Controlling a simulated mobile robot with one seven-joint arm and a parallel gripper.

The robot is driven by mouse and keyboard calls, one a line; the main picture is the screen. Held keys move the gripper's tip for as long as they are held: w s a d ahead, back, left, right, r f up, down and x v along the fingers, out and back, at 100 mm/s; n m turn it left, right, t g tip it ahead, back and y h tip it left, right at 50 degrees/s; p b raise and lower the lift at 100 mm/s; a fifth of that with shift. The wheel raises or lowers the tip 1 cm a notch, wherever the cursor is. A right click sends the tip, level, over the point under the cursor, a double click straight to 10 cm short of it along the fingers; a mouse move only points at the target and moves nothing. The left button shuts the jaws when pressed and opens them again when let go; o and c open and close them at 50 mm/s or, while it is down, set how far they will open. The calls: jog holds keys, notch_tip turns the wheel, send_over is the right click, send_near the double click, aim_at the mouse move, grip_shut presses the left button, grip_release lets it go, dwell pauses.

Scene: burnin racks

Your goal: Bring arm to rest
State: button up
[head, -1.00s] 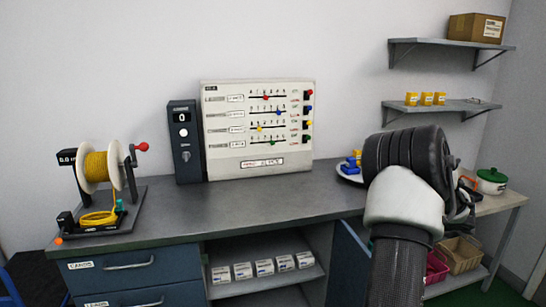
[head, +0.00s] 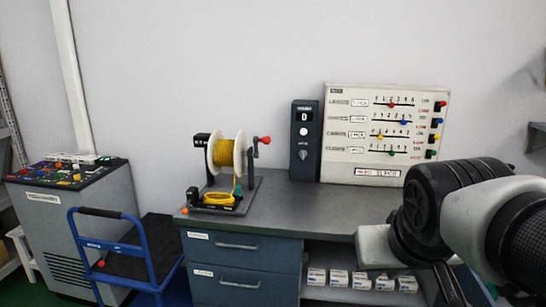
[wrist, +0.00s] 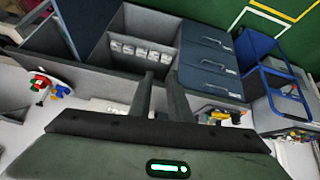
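My arm is bent at the lower right of the head view, in front of the workbench (head: 280,205). My gripper (wrist: 160,78) shows in the wrist view with its two dark fingers apart and nothing between them. In the head view only part of the gripper shows low beneath the arm, in front of the bench's open shelf. The wrist view is tilted and looks over the bench, its drawers (wrist: 208,68) and the shelf of small boxes (wrist: 130,47).
A yellow cable spool (head: 226,157) stands on the bench's left part. A dark meter box (head: 304,140) and a slider panel (head: 384,130) stand behind. A blue-handled cart (head: 110,235) and a grey console (head: 70,210) are at left. Mid-bench is clear.

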jog(key=s+a+f+n+g+y, duration=0.1)
jog(key=s+a+f+y, duration=0.15)
jog(key=s+a, duration=0.35)
notch_tip(320, 180, up, 13)
jog(key=d+h+p, duration=0.1)
jog(key=p, duration=1.2)
jog(key=shift+w, duration=0.25)
jog(key=shift+s+f, duration=0.1)
